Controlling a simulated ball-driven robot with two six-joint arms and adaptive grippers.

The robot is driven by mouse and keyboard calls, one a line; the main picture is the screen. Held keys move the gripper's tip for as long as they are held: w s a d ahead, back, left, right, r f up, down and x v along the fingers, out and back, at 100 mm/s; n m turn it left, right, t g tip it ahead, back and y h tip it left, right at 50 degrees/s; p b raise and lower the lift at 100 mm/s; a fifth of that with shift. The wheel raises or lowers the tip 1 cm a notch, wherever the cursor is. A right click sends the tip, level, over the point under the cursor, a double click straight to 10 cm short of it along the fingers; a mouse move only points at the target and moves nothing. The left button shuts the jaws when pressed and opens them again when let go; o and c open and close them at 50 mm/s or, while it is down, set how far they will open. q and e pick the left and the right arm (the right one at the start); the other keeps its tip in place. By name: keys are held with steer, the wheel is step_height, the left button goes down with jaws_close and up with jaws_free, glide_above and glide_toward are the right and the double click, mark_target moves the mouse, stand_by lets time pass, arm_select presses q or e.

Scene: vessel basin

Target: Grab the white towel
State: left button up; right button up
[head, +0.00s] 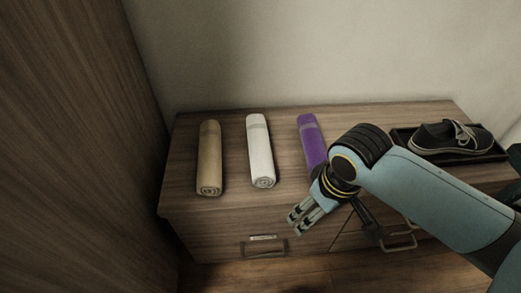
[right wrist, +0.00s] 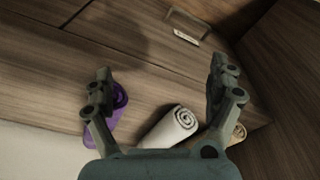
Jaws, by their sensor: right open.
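The white towel (head: 260,151) is rolled up and lies on the wooden cabinet top, between a beige rolled towel and a purple one. Its spiral end faces the cabinet front. My right gripper (head: 298,224) is open and empty, in front of the cabinet's front edge, to the right of and nearer than the white towel. In the right wrist view the white towel (right wrist: 172,127) shows between the two open fingers (right wrist: 160,88), apart from both. My left gripper is not in view.
The beige towel (head: 209,158) lies left and the purple towel (head: 311,138) right, partly behind my right arm. A shoe (head: 444,137) sits in a black tray (head: 482,158) at the right. A tall wooden panel (head: 75,130) stands left. Drawer handles (head: 264,250) stick out in front.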

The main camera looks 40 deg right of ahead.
steer(key=w+r+m, duration=0.1)
steer(key=w+r, duration=0.2)
steer(key=w, duration=0.2)
step_height(320, 180, up, 4)
steer(key=m+y+b, duration=0.1)
steer(key=m+y, duration=0.1)
steer(key=m, duration=0.2)
glide_above(263, 148)
steer(key=d, duration=0.2)
steer(key=shift+s+a+r, duration=0.1)
steer(key=shift+s+a, duration=0.1)
steer(key=shift+a, duration=0.05)
steer(key=shift+w+f+g+b, duration=0.2)
steer(key=shift+g+b, duration=0.1)
steer(key=shift+y, duration=0.3)
steer(key=b+x, duration=0.2)
steer(key=x, duration=0.2)
steer(key=shift+f, duration=0.1)
steer(key=shift+a+f, duration=0.15)
steer(key=shift+f, duration=0.5)
steer(key=b+x, duration=0.2)
steer(key=x, duration=0.1)
steer(key=b+x, duration=0.1)
steer(key=shift+s+f, duration=0.25)
steer(key=shift+s, duration=0.1)
steer(key=shift+a, duration=0.1)
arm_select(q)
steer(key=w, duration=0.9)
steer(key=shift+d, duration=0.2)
